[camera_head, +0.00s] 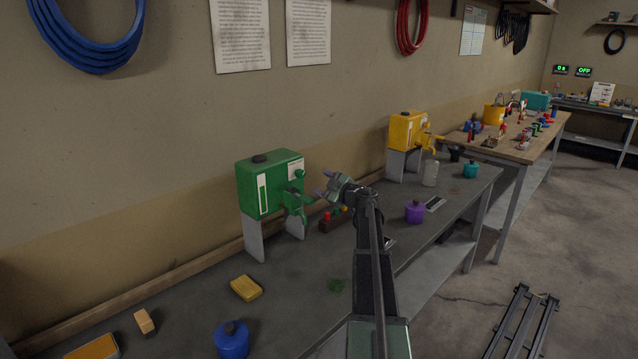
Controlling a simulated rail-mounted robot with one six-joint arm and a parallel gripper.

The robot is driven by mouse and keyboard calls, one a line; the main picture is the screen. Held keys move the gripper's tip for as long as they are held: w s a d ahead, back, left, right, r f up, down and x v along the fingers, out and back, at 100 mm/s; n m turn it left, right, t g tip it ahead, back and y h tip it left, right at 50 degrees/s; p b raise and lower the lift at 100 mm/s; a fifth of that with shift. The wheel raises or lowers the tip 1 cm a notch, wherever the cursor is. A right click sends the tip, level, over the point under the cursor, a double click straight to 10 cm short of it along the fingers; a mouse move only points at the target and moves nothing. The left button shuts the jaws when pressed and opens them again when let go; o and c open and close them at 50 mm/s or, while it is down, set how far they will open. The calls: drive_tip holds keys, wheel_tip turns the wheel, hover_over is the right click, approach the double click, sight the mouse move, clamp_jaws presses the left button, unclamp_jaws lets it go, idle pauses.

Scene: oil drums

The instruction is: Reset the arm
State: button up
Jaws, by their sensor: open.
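My arm (372,260) reaches up from the bottom of the view over the grey workbench (290,300). My gripper (326,186) is at its far end, pointing left, with its fingers apart and nothing seen between them. It is just right of the green drum (270,183) and its green tap (294,205). At this angle I cannot tell the exact gap to the tap. My arm hides part of the bench behind it.
A yellow drum (408,131) stands farther back. A clear bottle (430,173), a purple container (415,211), a teal container (470,170), a yellow sponge (246,288) and a blue container (231,339) stand on the bench.

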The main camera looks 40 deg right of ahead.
drive_tip(key=s+d+r+m+h, duration=0.1)
drive_tip(key=s+d+m+h, duration=0.2)
drive_tip(key=d+m+h, duration=0.35)
drive_tip(key=s+a+f+m+g+h, duration=0.1)
drive_tip(key=s+f+m+g+h, duration=0.2)
drive_tip(key=s+m+g+h, duration=0.45)
drive_tip(key=s+a+f+g+y, duration=0.2)
drive_tip(key=a+f+g, duration=0.15)
drive_tip(key=a, duration=0.35)
drive_tip(key=s+a+f+m+g+y, duration=0.1)
drive_tip(key=s+a+f+g+y, duration=0.1)
drive_tip(key=a+f, duration=0.35)
drive_tip(key=s+a+f+g+y, duration=0.1)
drive_tip(key=s+a+f+g, duration=0.15)
drive_tip(key=a, duration=0.65)
drive_tip(key=s+a+f+n+y, duration=0.1)
drive_tip(key=s+a+y, duration=0.1)
drive_tip(key=a, duration=0.9)
drive_tip(key=s+a+f+n+g+y, duration=0.1)
drive_tip(key=s+a+n+y, duration=0.1)
drive_tip(key=a, duration=1)
drive_tip(key=s+a+f+n+g+y, duration=0.1)
drive_tip(key=s+a, duration=0.4)
drive_tip(key=a, duration=0.7)
drive_tip(key=shift+f+n+y, duration=0.35)
drive_tip(key=shift+n+y, duration=0.25)
drive_tip(key=shift+y, duration=0.6)
drive_tip(key=shift+g, duration=0.25)
